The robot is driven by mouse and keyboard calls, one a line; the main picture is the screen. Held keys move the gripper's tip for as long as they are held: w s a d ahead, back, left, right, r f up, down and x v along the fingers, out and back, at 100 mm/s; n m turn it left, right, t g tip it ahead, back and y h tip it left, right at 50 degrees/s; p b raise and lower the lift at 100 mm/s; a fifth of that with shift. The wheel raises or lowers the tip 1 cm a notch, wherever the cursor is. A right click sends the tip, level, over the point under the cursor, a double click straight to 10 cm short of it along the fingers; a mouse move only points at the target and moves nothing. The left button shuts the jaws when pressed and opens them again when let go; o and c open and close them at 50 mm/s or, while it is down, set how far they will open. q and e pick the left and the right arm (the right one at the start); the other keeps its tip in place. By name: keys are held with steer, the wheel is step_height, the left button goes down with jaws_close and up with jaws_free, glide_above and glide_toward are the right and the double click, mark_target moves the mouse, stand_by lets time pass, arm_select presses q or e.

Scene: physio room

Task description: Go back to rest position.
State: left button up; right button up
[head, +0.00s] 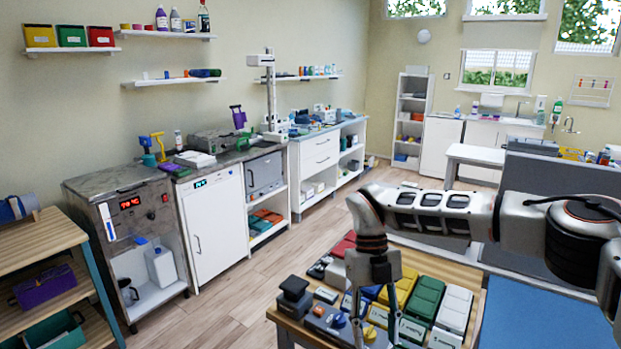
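My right arm comes in from the right, and its gripper (374,318) points down over the wooden table (459,270) in the lower middle. Its two fingers are spread apart, and I see nothing held between them. The fingertips are in front of the things on the table; I cannot tell whether they touch any of them. My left gripper is not in the head view.
Red, yellow, green and white boxes (456,309) crowd the table, with a dark device (294,288) at its left. A blue padded surface (540,306) lies to the right. Counters and a steel-fronted heater (130,215) line the left wall. The wooden floor (235,290) between is clear.

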steer(key=s+a+f+n+g+y, duration=0.2)
steer(key=s+a+f+y, duration=0.15)
steer(key=s+a, duration=0.6)
steer(key=s+a+f+n+g+y, duration=0.15)
steer(key=s+a+f+y, duration=0.35)
steer(key=a, duration=0.7)
steer(key=s+a+r+m+t+y, duration=0.1)
steer(key=s+a+r+m+y, duration=0.2)
steer(key=a+r+m+y, duration=0.6)
steer(key=w+d+r+m+t+y, duration=0.2)
steer(key=w+d+m+t+y, duration=0.25)
steer(key=w+m+t, duration=0.85)
steer(key=d+f+m+t+h, duration=0.8)
steer(key=d+f+t+h, duration=0.15)
steer(key=d, duration=0.25)
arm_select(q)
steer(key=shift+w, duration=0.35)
arm_select(e)
steer(key=s+d+f+m+g+h, duration=0.2)
steer(key=s+d+f+m+h, duration=0.1)
steer(key=s+d+f, duration=0.4)
steer(key=s+d+f+m+g+h, duration=0.2)
steer(key=s+d+f+m+h, duration=0.2)
steer(key=d+f, duration=1)
steer(key=s+h, duration=0.2)
steer(key=shift+s+f+g, duration=0.25)
steer(key=shift+s+g, duration=0.15)
steer(key=shift+m, duration=0.25)
